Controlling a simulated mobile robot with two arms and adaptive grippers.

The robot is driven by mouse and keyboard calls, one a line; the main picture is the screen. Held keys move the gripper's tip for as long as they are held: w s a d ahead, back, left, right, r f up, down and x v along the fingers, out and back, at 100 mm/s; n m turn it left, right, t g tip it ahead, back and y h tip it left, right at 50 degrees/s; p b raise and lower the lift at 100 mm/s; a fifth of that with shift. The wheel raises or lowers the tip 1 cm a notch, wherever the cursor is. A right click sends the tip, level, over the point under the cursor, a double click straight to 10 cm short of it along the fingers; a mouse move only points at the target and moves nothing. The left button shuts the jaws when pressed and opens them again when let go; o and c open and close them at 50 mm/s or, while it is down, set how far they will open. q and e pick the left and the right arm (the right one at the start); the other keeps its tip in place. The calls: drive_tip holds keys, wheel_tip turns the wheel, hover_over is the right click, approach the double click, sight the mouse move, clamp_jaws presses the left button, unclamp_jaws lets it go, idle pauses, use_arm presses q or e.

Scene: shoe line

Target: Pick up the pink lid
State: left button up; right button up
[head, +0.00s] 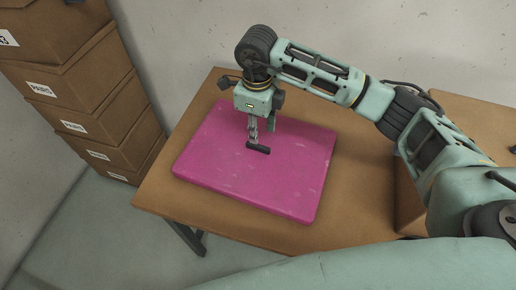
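The pink lid (225,175) is a broad flat slab with rounded corners and a few pale scuffs. It lies flat on the brown table in the head view. My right gripper (255,138) points down over the lid, a little above its middle in the picture. A short dark bar (259,148) shows at the fingertips. I cannot tell if it is a handle on the lid or part of my gripper, nor if the fingers are closed or touching. My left gripper is not in view.
The brown table (165,190) has bare wood to the left of the lid and to its right. Several brown cardboard boxes (85,90) with white labels are stacked at the left. A grey wall (190,40) stands close behind the table. Another brown surface (480,115) is at the right.

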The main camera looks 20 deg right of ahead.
sight(258, 145)
drive_tip(key=f, duration=0.2)
drive_tip(key=f+p, duration=0.1)
drive_tip(key=f, duration=0.2)
drive_tip(key=shift+s+f, duration=0.3)
drive_tip(key=shift+f, duration=0.05)
clamp_jaws()
